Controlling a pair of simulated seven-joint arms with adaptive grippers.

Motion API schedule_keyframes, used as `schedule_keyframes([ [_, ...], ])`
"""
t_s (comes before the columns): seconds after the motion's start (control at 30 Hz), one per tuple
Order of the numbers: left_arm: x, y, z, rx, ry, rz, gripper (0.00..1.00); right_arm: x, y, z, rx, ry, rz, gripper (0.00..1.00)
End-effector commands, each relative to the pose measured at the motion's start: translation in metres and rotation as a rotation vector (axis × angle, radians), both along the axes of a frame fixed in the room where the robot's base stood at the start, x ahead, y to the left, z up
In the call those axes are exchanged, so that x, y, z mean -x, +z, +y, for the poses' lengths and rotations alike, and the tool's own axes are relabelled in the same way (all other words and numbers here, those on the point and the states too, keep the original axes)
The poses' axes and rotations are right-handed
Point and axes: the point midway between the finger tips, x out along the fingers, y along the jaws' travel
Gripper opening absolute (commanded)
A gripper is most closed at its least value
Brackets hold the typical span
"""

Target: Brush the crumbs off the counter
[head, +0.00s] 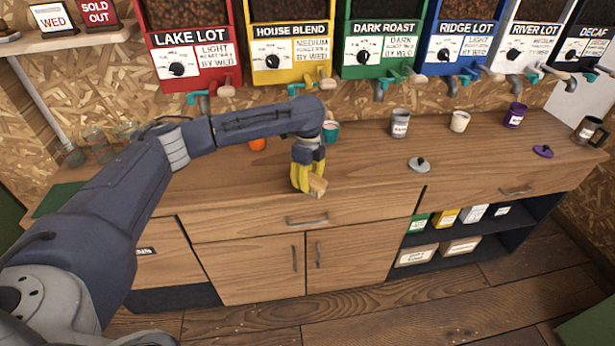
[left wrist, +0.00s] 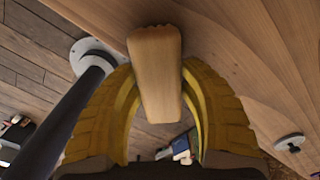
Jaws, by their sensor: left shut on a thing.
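My left gripper (head: 307,172) has yellow fingers and hangs over the front part of the wooden counter (head: 370,165). It is shut on a pale wooden block (head: 318,187), which looks like the back or handle of a brush. In the left wrist view the block (left wrist: 155,75) sits between the two curved yellow fingers (left wrist: 158,105). No bristles show. I cannot tell whether the block touches the counter. I can make out no crumbs on the counter. My right gripper is not in view.
An orange thing (head: 257,144) and a teal cup (head: 331,131) stand behind my left arm. A grey canister (head: 400,124), a cream cup (head: 460,121), a purple cup (head: 515,114) and a grey lid (head: 419,164) are to the right. Bean dispensers (head: 380,50) hang above.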

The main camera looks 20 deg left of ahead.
Motion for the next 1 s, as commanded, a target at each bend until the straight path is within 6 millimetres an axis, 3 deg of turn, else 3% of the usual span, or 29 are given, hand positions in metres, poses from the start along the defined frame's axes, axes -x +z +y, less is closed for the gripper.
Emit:
schedule_keyframes([
  [0.37, 0.004, -0.003, -0.001, -0.001, -0.003, 0.012, 0.08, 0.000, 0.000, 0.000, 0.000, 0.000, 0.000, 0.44],
  [0.47, 0.004, 0.004, -0.001, 0.000, -0.004, 0.010, 0.00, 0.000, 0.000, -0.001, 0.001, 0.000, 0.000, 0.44],
  [1.0, 0.001, 0.052, 0.000, 0.000, -0.002, 0.002, 0.00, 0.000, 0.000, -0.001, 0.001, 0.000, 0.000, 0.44],
])
